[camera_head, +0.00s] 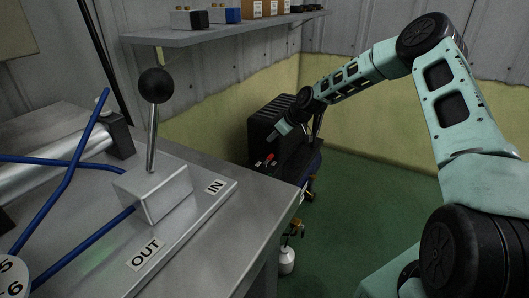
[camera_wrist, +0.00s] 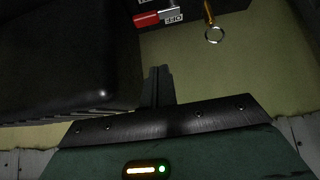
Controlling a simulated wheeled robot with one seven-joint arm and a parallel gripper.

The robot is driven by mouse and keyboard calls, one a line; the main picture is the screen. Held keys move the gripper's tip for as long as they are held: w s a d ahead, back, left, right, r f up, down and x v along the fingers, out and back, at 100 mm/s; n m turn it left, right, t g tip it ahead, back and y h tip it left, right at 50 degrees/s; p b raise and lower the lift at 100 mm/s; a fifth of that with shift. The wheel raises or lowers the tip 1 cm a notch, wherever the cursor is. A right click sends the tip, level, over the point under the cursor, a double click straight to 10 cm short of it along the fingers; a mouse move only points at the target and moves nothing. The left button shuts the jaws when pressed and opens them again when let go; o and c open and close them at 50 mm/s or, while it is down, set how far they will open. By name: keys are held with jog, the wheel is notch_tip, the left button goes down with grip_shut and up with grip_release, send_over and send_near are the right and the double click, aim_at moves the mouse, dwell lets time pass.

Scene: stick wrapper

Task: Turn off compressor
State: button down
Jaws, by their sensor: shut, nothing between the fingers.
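The compressor (camera_head: 277,122) is a black ribbed unit on the floor in the corner, beyond the metal table. A small red lever (camera_head: 270,157) shows on its lower front. In the wrist view, the red lever (camera_wrist: 146,19) is at the top edge, joined to a grey metal part with a small label. My gripper (camera_wrist: 158,72) is shut and empty, with its fingers apart from the red lever and below it in the picture. A black housing (camera_wrist: 60,60) fills the left of the wrist view. In the head view my arm reaches to the compressor, and the fingertips are hard to make out.
A brass fitting with a metal ring (camera_wrist: 214,35) hangs right of the lever. The metal table (camera_head: 200,238) holds a ball-topped lever (camera_head: 155,86) on a block between IN and OUT labels. A shelf (camera_head: 220,33) is above. Green floor (camera_head: 365,185) is clear.

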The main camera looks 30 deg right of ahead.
aim_at(270, 157)
jog(key=b+x, duration=0.3)
jog(key=x, duration=0.7)
jog(key=shift+f, duration=0.2)
jog(key=shift+s+d+r+b, duration=0.1)
jog(key=shift+s+d+b, duration=0.25)
jog(key=shift+s+d, duration=0.6)
jog(key=shift+s+d+r, duration=0.1)
jog(key=shift+s+d, duration=0.1)
jog(key=shift+s, duration=0.55)
